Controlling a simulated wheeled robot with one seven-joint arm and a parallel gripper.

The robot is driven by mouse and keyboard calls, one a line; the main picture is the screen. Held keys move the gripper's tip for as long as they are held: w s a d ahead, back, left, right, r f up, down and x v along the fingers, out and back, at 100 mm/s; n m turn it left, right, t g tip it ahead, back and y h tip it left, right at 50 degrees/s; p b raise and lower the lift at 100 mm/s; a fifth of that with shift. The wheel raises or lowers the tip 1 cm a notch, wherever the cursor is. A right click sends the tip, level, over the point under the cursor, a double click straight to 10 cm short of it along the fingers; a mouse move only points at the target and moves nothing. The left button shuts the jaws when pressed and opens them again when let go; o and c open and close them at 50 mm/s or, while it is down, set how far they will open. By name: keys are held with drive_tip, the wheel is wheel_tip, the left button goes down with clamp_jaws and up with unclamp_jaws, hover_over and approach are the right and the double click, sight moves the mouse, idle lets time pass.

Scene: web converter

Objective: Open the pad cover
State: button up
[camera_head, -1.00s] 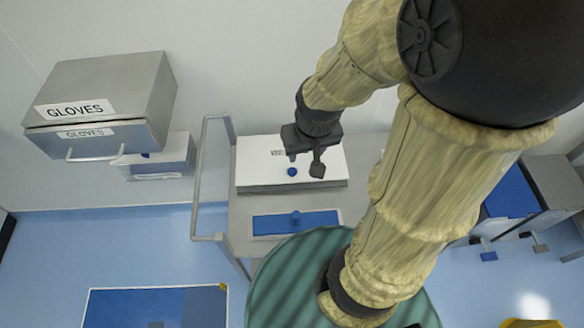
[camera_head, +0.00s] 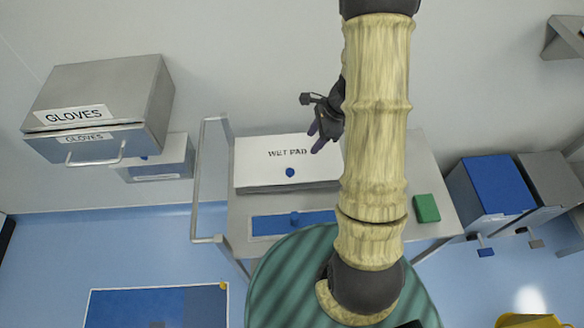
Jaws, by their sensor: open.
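The pad cover (camera_head: 262,170) is the white lid of a flat box marked "WET PAD" on a grey cart. It lies flat and looks closed. A small blue knob (camera_head: 290,172) sits near its front edge. My gripper (camera_head: 312,122) hangs above the right rear part of the cover, to the upper right of the knob, with its dark fingers apart and empty. I cannot tell its exact height above the cover. My arm hides the cover's right end.
The grey cart (camera_head: 236,215) has a rail (camera_head: 196,180) at its left. A blue panel (camera_head: 272,226) with a knob lies before the box. A green block (camera_head: 426,208) is at the right. A glove box (camera_head: 100,105) hangs at the left; blue bin (camera_head: 490,190) stands right.

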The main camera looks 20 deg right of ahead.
drive_tip(key=shift+f, duration=0.15)
approach(290, 171)
drive_tip(key=p+x, duration=0.1)
drive_tip(key=x, duration=0.7)
drive_tip(key=shift+f, duration=0.35)
drive_tip(key=shift+s, duration=0.1)
clamp_jaws()
